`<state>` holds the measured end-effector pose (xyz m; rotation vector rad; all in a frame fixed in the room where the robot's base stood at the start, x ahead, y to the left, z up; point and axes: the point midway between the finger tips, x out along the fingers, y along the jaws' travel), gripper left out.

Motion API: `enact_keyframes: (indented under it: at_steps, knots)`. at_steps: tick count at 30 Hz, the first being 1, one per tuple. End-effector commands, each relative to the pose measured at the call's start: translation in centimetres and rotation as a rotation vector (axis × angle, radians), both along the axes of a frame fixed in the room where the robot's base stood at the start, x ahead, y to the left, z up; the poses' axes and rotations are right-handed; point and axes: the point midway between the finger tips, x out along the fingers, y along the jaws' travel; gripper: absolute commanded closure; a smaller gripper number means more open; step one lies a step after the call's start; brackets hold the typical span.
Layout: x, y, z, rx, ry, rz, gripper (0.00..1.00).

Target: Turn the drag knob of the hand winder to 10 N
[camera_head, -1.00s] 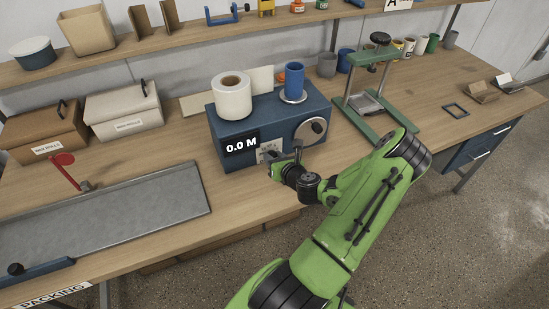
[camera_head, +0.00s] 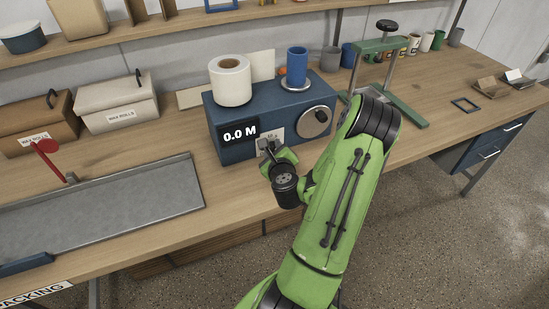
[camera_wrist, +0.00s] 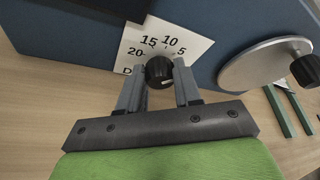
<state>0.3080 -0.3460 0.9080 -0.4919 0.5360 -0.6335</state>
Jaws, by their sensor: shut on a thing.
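The hand winder is a blue box (camera_head: 235,154) on the bench, its front display reading 0.0 M. The black drag knob (camera_wrist: 158,71) sits on a white dial plate (camera_wrist: 190,45) marked 20, 15, 10 and 5 in the wrist view. My gripper (camera_wrist: 160,85) is shut on the drag knob, one finger on each side of it. In the head view my gripper (camera_head: 268,147) is at the winder's front, and its hand hides the knob and part of the plate. I cannot tell which number the knob points to.
A round grey crank disc (camera_wrist: 262,62) with a black handle is right of the dial. A white roll (camera_head: 230,80) and a blue cup (camera_head: 297,66) stand on the winder. A green press stand (camera_head: 402,112) is to the right, a grey tray (camera_head: 120,200) to the left.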

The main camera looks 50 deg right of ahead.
Motion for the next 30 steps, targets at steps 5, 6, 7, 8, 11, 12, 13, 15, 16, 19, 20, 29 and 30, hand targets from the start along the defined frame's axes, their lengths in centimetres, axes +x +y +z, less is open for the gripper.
enact_keyframes:
  at_steps: [5, 6, 7, 8, 11, 12, 13, 15, 16, 19, 20, 29, 30]
  knots:
    - [0.18, 0.15, -0.53, -0.149, 0.084, 0.003, 0.97]
    - [0.21, 0.18, -0.53, -0.181, 0.102, 0.003, 0.97]
    - [0.21, 0.19, -0.54, -0.206, 0.116, 0.003, 0.97]
    - [0.24, 0.21, -0.56, -0.229, 0.131, 0.003, 0.97]
    - [0.25, 0.23, -0.57, -0.310, 0.178, 0.003, 0.97]
    - [0.24, 0.22, -0.60, -0.340, 0.196, 0.002, 0.97]
    - [0.27, 0.25, -0.59, -0.362, 0.209, 0.002, 0.97]
    - [0.26, 0.28, -0.62, -0.410, 0.238, 0.001, 0.97]
    - [0.23, 0.25, -0.61, -0.431, 0.251, 0.000, 0.97]
    - [0.22, 0.26, -0.64, -0.492, 0.288, 0.001, 0.97]
    - [0.23, 0.27, -0.61, -0.509, 0.298, 0.001, 0.97]
    - [0.20, 0.26, -0.54, -0.621, 0.367, 0.000, 0.97]
    - [0.20, 0.27, -0.53, -0.630, 0.372, 0.000, 0.97]
